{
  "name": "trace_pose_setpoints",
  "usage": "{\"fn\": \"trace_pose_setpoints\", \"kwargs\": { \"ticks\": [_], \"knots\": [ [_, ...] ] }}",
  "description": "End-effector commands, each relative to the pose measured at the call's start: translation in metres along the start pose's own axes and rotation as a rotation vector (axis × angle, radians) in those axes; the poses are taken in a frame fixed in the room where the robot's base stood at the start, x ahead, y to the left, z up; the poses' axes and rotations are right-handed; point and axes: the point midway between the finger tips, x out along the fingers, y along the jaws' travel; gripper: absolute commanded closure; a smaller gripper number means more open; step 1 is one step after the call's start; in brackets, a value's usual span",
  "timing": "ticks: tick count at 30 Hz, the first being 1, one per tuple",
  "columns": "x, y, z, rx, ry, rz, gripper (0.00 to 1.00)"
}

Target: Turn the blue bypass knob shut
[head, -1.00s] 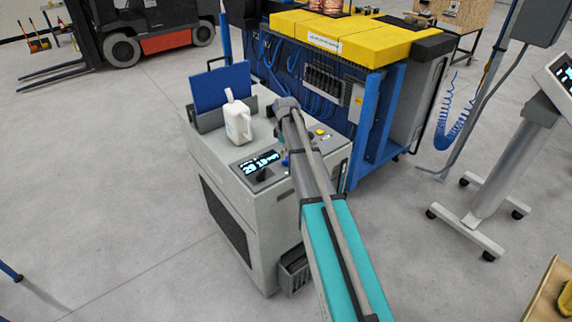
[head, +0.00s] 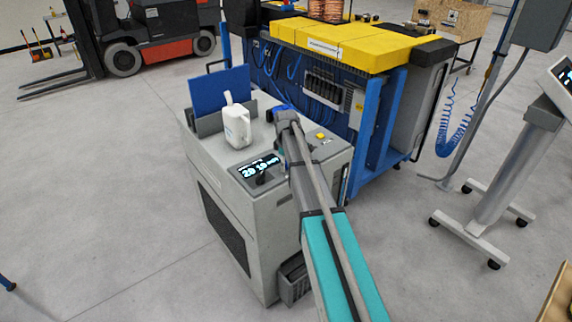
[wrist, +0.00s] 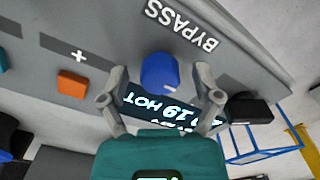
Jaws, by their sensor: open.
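The blue bypass knob (wrist: 158,72) shows in the wrist view on the grey panel beside the white BYPASS lettering. A short pale mark shows at its lower right edge. My gripper (wrist: 161,75) is open, with one finger to the left of the knob and one to the right. Gaps show between the knob and both fingers; whether the tips reach its depth I cannot tell.
A lit display (wrist: 165,110) lies beside the knob, partly behind my gripper. An orange button (wrist: 72,83) sits to the left. A white jug (head: 237,127) and a raised blue panel (head: 222,88) stand on the cabinet. A blue-framed machine with yellow covers (head: 345,45) stands behind.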

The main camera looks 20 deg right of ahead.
Motion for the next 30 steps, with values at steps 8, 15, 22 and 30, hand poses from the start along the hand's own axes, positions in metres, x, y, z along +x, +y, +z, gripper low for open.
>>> {"fn": "trace_pose_setpoints", "kwargs": {
  "ticks": [8,15,22,30],
  "knots": [
    [-0.0001,0.0,0.0,0.0,0.0,0.0,0.53],
    [-0.0001,0.0001,0.0,0.0,0.0,0.0,0.98],
    [0.0,0.0001,0.0,0.01,0.0,0.0,1.0],
    [0.0,0.0002,-0.0001,0.088,0.0,0.001,1.0]
  ]
}}
